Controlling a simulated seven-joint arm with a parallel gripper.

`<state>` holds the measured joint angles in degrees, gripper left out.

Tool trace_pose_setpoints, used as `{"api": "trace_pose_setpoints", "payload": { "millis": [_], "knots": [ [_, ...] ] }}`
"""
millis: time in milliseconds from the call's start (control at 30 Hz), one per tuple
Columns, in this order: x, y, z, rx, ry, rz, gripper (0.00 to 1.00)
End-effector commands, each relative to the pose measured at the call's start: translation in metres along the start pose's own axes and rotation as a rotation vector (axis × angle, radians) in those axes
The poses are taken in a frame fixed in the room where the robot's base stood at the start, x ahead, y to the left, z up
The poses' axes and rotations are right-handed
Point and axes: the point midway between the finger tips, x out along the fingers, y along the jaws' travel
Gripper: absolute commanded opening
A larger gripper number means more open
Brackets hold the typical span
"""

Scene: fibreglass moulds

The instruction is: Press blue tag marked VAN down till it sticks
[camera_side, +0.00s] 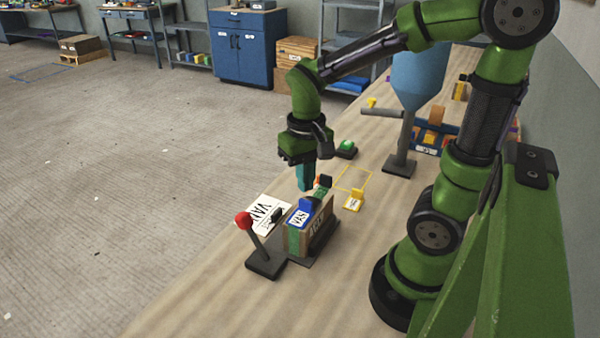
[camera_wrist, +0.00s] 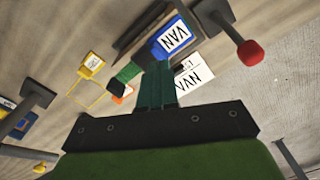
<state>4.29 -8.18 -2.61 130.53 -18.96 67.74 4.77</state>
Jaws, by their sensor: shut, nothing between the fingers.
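The blue tag marked VAN (camera_side: 299,217) lies on top of an upright brown block (camera_side: 318,236) at its near left end. In the wrist view the blue tag (camera_wrist: 176,36) shows its white VAN label just beyond my fingertips. My gripper (camera_side: 304,187) is shut and empty, its teal fingers pointing down above and behind the tag. The fingers also show in the wrist view (camera_wrist: 156,78). They look apart from the tag, but the exact gap is hard to judge. Whether the tag is stuck to the block cannot be seen.
A red-knobbed lever (camera_side: 244,221) stands left of the block. A white VAN card (camera_side: 264,212) lies behind it. A yellow tag (camera_side: 354,201) and a yellow outline (camera_side: 369,180) are to the right. A blue funnel on a stand (camera_side: 418,75) rises further back.

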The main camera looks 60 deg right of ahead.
Motion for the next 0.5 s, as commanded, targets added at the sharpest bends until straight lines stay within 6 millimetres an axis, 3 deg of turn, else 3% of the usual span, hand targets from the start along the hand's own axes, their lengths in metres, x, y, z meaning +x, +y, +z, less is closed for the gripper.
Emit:
{"api": "trace_pose_setpoints", "payload": {
  "millis": [500],
  "knots": [
    [-0.037, 0.000, 0.000, 0.000, 0.003, 0.000, 0.00]
  ]
}}
